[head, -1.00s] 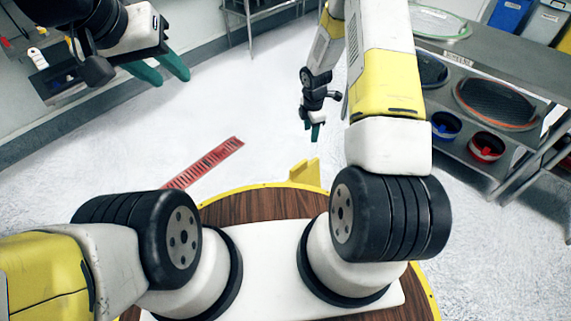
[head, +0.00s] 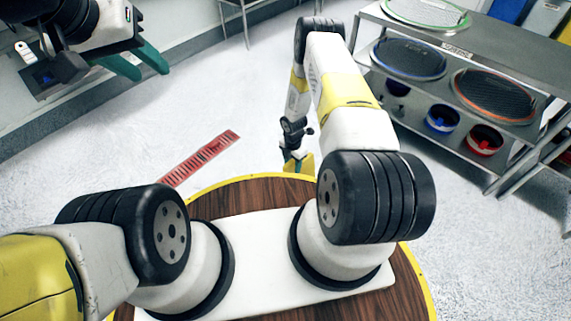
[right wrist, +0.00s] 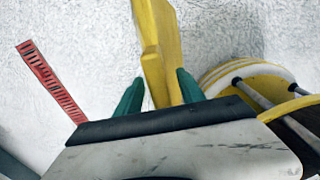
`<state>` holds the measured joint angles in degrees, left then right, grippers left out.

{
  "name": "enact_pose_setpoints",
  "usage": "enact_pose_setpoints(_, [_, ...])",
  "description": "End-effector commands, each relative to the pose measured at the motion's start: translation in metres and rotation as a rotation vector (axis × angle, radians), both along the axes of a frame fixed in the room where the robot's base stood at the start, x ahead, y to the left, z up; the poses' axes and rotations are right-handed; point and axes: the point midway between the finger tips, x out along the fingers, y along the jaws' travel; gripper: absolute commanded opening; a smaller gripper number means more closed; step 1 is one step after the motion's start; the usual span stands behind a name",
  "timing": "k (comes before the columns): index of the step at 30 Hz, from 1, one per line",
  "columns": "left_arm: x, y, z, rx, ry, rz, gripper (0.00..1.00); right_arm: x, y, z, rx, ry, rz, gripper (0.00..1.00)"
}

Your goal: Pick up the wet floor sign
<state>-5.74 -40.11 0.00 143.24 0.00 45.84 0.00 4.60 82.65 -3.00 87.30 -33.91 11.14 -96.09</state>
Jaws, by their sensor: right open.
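The wet floor sign is yellow. In the head view the wet floor sign (head: 308,164) shows only in part, just beyond the round wooden-topped base and partly hidden by my right gripper. In the right wrist view the sign (right wrist: 167,40) stands as a narrow yellow shape between the two green fingers. My right gripper (right wrist: 160,95) is open, with one finger on each side of the sign's lower visible part; I cannot tell whether they touch it. In the head view my right gripper (head: 292,163) is small and low. My left gripper (head: 147,68) is open and empty at the upper left.
A red slotted strip (head: 200,158) lies on the pale floor. A metal shelf rack (head: 466,55) at the right holds round sieves, with a blue pan (head: 442,121) and a red pan (head: 484,141) below. The floor between the strip and rack is largely clear.

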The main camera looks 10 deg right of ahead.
Motion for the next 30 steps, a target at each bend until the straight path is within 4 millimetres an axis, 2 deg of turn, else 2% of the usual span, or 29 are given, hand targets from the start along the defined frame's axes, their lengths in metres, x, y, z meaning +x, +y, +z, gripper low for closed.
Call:
enact_pose_setpoints(9, [0.0, 0.0, 0.0, 0.0, 0.0, 0.0, 0.36, 0.0004, 0.0001, -0.0055, 0.001, -0.001, -0.002, 0.44])
enact_pose_setpoints(16, [0.0, 0.0, 0.0, 0.0, 0.0, 0.0, 0.36, 0.0003, 0.0001, -0.0053, 0.001, -0.001, -0.002, 0.0])
enact_pose_setpoints(30, [0.0, 0.0, 0.0, 0.0, 0.0, 0.0, 0.36, 0.0002, 0.0002, -0.0052, 0.001, -0.001, -0.002, 0.0])
